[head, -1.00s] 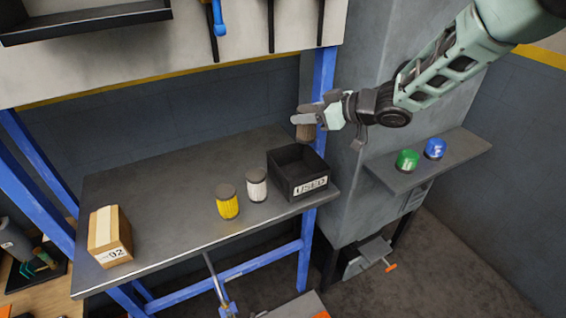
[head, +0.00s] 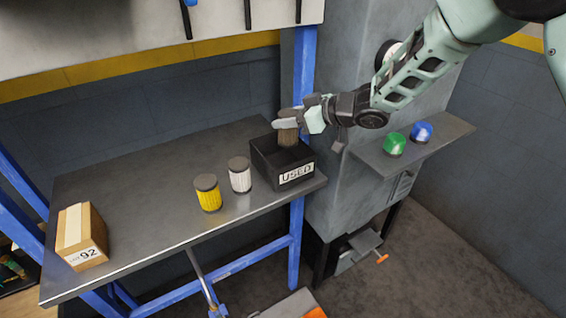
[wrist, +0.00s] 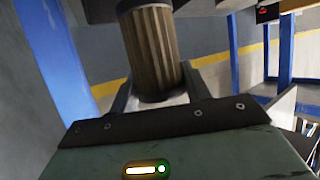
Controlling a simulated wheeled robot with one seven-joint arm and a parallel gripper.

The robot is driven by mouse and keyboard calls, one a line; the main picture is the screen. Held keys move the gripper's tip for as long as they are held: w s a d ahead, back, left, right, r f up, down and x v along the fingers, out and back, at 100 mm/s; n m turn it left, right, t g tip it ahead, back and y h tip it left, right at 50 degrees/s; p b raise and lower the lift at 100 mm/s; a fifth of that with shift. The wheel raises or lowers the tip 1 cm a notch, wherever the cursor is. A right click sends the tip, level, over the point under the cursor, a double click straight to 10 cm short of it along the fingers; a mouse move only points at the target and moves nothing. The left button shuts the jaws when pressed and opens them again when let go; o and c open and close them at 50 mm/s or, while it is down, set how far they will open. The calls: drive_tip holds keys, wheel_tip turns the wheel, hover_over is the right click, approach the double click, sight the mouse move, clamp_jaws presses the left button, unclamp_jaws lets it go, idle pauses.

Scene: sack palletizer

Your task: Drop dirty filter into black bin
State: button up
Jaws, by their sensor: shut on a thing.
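The dirty filter (head: 287,136) is a brown pleated cylinder with dark end caps. My gripper (head: 288,118) is shut on it and holds it over the black bin, its lower end at about the height of the bin's opening. In the wrist view the dirty filter (wrist: 152,50) stands upright between the fingers. The black bin (head: 297,176) is an open box labelled USED at the right end of the grey workbench. The bin does not show clearly in the wrist view, so how far the filter reaches inside cannot be told.
A white filter (head: 240,177) and a yellow filter (head: 208,196) stand left of the bin. A cardboard box (head: 82,236) is at the bench's left end. A grey shelf (head: 440,144) on the right holds a green lamp (head: 394,144) and a blue lamp (head: 421,132). The bench (head: 140,200) is clear mid-left.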

drive_tip(key=o, duration=1.1)
drive_tip(key=shift+d, duration=0.1)
drive_tip(key=b+v, duration=0.4)
drive_tip(key=v, duration=1.3)
drive_tip(key=shift+s+d+b, duration=0.1)
drive_tip(key=shift+b, duration=0.3)
drive_tip(key=s+f+m+g+h+b, duration=0.1)
drive_tip(key=s+f+h, duration=0.3)
drive_tip(key=s, duration=0.7)
drive_tip(key=s+d+f+m+g+h+b, duration=0.1)
drive_tip(key=s+f, duration=0.4)
drive_tip(key=s, duration=0.6)
drive_tip(key=s+f+m+g+h+b, duration=0.3)
drive_tip(key=s+f+h+b, duration=0.2)
drive_tip(key=s, duration=0.6)
drive_tip(key=shift+d+f+h, duration=0.3)
drive_tip(key=shift+f+h, duration=0.05)
drive_tip(key=shift+h, duration=0.45)
